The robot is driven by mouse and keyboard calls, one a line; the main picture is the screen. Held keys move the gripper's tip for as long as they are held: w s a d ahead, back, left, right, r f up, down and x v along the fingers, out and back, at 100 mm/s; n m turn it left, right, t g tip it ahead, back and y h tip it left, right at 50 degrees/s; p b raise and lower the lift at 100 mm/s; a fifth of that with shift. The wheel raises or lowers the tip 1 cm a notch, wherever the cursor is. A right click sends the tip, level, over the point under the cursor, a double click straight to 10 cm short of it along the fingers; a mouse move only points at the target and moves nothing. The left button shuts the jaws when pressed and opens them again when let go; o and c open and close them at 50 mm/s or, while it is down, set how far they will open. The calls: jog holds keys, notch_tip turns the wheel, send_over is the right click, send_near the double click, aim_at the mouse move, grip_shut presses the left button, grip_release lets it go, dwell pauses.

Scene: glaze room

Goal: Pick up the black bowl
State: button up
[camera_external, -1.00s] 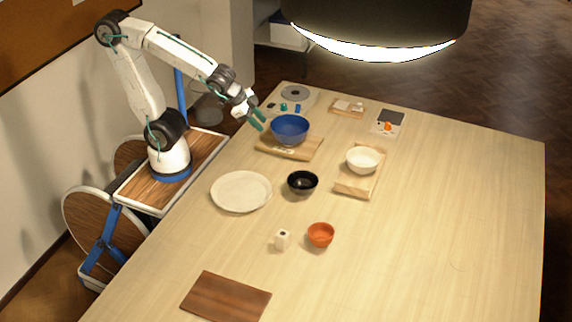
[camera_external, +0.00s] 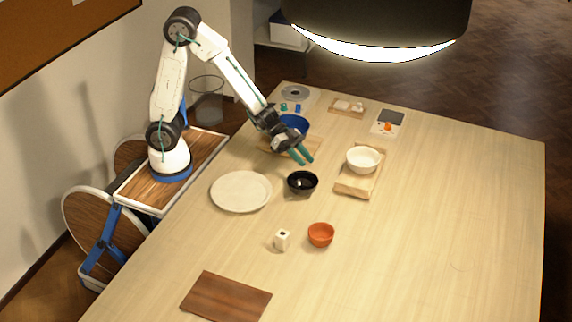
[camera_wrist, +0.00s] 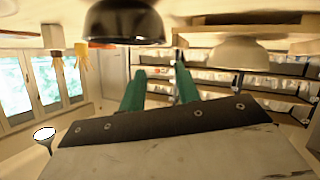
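The black bowl (camera_external: 303,183) stands upright on the table, right of the white plate (camera_external: 241,191). My gripper (camera_external: 304,157) is above and a little behind the bowl, apart from it, with its teal fingers pointing down and to the right. In the wrist view the picture is upside down, and the black bowl (camera_wrist: 125,22) hangs at the top, beyond the fingertips. The two teal fingers (camera_wrist: 160,80) are spread apart with nothing between them, so my gripper is open.
A blue bowl (camera_external: 294,122) on a wooden board is partly hidden behind my gripper. A white bowl (camera_external: 363,159) stands on a board at right. The table's right side is clear.

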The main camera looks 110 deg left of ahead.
aim_at(315, 179)
notch_tip(315, 179, down, 3)
jog(key=shift+f, duration=0.2)
jog(key=shift+x, duration=1.1)
jog(key=shift+w+d+f, duration=0.15)
jog(key=shift+w, duration=0.15)
grip_shut()
